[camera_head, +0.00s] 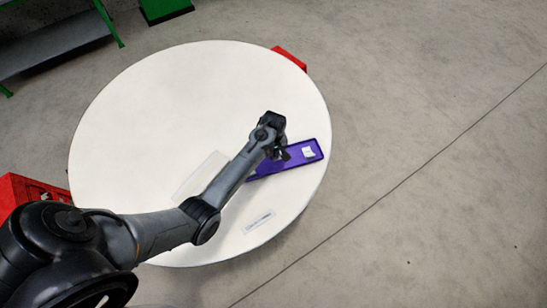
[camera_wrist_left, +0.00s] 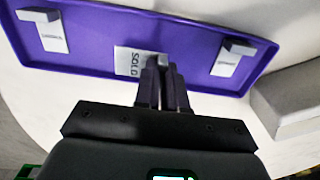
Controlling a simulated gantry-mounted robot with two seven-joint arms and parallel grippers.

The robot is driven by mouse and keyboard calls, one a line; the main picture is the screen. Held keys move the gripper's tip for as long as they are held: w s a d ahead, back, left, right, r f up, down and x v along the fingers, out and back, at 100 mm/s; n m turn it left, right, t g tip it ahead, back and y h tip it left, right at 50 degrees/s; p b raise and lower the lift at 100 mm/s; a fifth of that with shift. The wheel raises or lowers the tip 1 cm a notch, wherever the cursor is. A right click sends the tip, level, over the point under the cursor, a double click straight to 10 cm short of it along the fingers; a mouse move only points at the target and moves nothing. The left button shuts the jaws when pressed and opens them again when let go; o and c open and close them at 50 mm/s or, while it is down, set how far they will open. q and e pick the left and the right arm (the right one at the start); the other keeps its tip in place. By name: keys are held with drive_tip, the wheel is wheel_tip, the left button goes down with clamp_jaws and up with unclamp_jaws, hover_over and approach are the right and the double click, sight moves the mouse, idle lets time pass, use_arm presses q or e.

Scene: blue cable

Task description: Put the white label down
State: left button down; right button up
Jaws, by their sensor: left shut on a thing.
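Another white label (camera_wrist_left: 52,35) is in the tray at the left of the wrist view, and one more (camera_wrist_left: 228,62) at the right. My right gripper is not in view.
A flat white strip with print (camera_head: 258,221) lies near the table's front edge. A pale box (camera_head: 203,172) lies left of my forearm and shows beside the tray (camera_wrist_left: 295,100). Red crates stand beyond the table edge (camera_head: 290,58) and at left (camera_head: 30,190). The table's (camera_head: 150,100) far left is clear.

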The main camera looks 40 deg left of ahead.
use_arm(q)
drive_tip(key=shift+f+b, duration=0.3)
drive_tip(key=shift+f, duration=1.45)
drive_tip(key=shift+f, duration=0.1)
drive_tip(key=c, duration=1.2)
unclamp_jaws()
wheel_tip(320, 180, up, 11)
drive_tip(key=shift+r+p, duration=0.15)
drive_tip(key=shift+p, duration=0.9)
drive_tip(key=shift+s+r, duration=0.1)
drive_tip(key=shift+r, duration=0.1)
drive_tip(key=s+d+r+m+t, duration=0.1)
drive_tip(key=s+d+r+m, duration=0.2)
drive_tip(key=s, duration=0.9)
drive_tip(key=s+d+r+m+t, duration=0.2)
drive_tip(key=s+d+r+m, duration=0.2)
drive_tip(key=s+d+m, duration=0.6)
drive_tip(key=shift+s+d+m+t, duration=0.15)
drive_tip(key=shift+s+m+t, duration=0.15)
drive_tip(key=shift+s+m, duration=0.6)
